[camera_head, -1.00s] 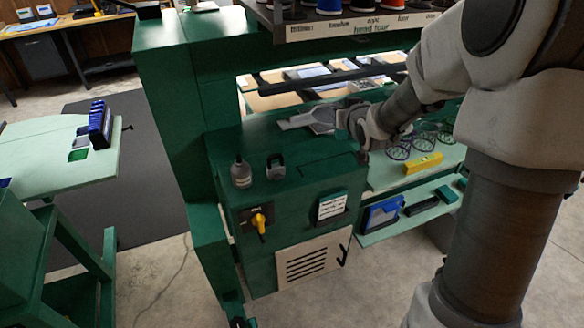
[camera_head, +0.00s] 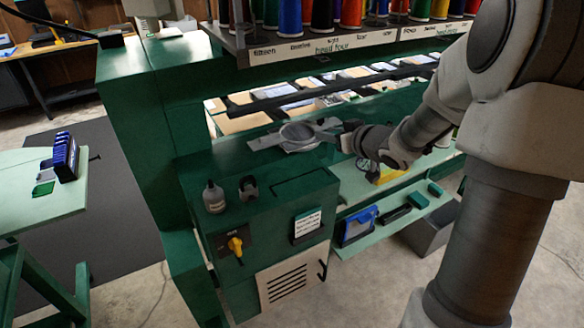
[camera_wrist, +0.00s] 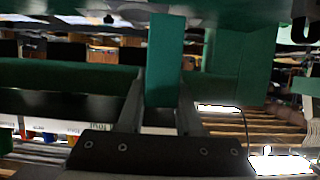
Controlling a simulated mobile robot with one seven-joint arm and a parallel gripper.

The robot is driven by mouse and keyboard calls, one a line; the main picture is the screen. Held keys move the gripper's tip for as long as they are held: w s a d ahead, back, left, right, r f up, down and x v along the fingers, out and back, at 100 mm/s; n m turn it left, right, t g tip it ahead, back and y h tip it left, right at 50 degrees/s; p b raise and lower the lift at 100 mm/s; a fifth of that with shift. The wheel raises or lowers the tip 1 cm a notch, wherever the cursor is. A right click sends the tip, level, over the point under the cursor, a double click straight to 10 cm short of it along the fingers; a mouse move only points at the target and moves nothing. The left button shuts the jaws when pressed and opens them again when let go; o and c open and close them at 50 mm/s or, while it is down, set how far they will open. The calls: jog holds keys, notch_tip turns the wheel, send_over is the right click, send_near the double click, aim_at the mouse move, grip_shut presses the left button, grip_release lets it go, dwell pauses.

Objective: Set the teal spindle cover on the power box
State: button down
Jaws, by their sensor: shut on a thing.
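My gripper (camera_head: 258,142) reaches left above the back of the green machine. In the wrist view, its fingers (camera_wrist: 162,112) are shut on a flat teal piece, the spindle cover (camera_wrist: 164,55). The cover sticks out past the fingertips. In the head view I cannot make the cover out. The power box (camera_head: 290,218) is the green box with a yellow switch (camera_head: 236,245) and a white label on its front. Its top lies nearer the head camera than my gripper; I cannot tell the gripper's height above it.
A small bottle (camera_head: 214,197) and a dark padlock (camera_head: 248,187) stand on the left of the box top; its right part is clear. A rack of thread spools (camera_head: 350,15) hangs above and behind. A shelf (camera_head: 375,225) with a blue case is at right.

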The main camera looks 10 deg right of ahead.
jog(key=shift+w+a+f+b, duration=0.25)
jog(key=shift+w+a+f, duration=0.1)
jog(key=shift+a+f, duration=0.9)
jog(key=shift+w+a+f+b, duration=0.25)
jog(key=shift+w+a+f, duration=0.15)
jog(key=shift+a+f, duration=0.85)
jog(key=shift+w+a+f+b, duration=0.3)
jog(key=shift+a+f, duration=0.55)
jog(key=shift+f, duration=0.8)
jog(key=shift+f, duration=0.25)
jog(key=c, duration=0.6)
grip_release()
jog(key=shift+r, duration=0.1)
jog(key=shift+r, duration=0.3)
jog(key=v, duration=1.2)
jog(key=shift+p, duration=0.4)
